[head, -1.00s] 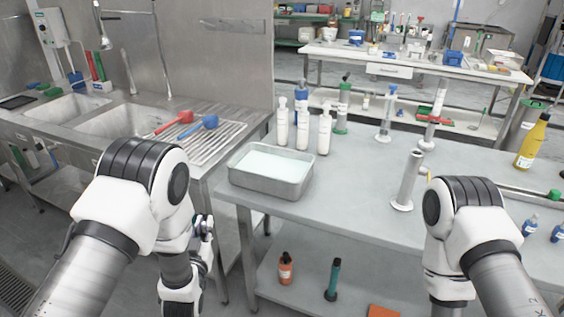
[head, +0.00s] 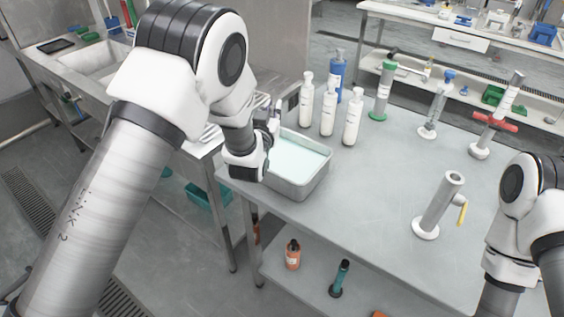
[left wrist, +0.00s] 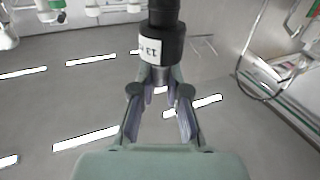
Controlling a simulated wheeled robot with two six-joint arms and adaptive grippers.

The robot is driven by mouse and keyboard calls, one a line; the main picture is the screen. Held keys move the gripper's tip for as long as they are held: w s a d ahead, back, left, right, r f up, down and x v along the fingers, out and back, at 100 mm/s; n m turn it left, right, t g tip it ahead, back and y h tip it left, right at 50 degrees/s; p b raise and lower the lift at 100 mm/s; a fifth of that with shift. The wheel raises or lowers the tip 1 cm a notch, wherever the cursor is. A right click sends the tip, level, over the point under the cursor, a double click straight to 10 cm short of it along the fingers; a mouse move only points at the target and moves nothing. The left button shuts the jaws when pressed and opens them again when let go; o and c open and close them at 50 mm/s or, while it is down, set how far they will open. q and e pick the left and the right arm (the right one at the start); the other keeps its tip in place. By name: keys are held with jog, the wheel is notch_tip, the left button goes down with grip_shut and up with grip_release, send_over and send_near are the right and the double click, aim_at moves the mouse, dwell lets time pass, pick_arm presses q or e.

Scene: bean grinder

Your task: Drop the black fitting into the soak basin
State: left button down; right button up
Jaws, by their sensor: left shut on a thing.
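The soak basin (head: 314,181) is a grey metal tray with pale liquid, on the near left corner of the grey table. My left gripper (head: 272,124) is at the basin's left side in the head view, partly hidden by its own wrist. In the left wrist view, my left gripper (left wrist: 160,92) is shut on the black fitting (left wrist: 167,42), a dark cylinder with a white label and a grey lower end. I cannot make out the fitting clearly in the head view. My right gripper is out of view; only my right arm shows at the right edge.
Several white bottles (head: 328,108) and a blue one (head: 337,70) stand just behind the basin. A grey cylinder (head: 440,203) with a yellow handle stands to the right. Sinks (head: 95,62) lie at the left. The table between basin and cylinder is clear.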

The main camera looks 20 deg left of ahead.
pick_arm(q)
jog(key=f, duration=0.1)
jog(key=f+b, duration=0.1)
jog(key=w+f, duration=0.1)
jog(key=f, duration=0.1)
jog(key=shift+d+f, duration=0.1)
jog(key=shift+d, duration=0.15)
jog(key=shift+s+a+r, duration=0.15)
jog(key=shift+s+r, duration=0.05)
jog(key=shift+s, duration=0.1)
jog(key=c, duration=1.2)
grip_release()
jog(key=shift+o, duration=0.5)
jog(key=shift+w+f, duration=0.1)
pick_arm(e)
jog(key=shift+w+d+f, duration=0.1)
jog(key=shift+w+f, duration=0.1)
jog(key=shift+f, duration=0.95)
pick_arm(q)
jog(key=s, duration=1.2)
jog(key=shift+d, duration=0.35)
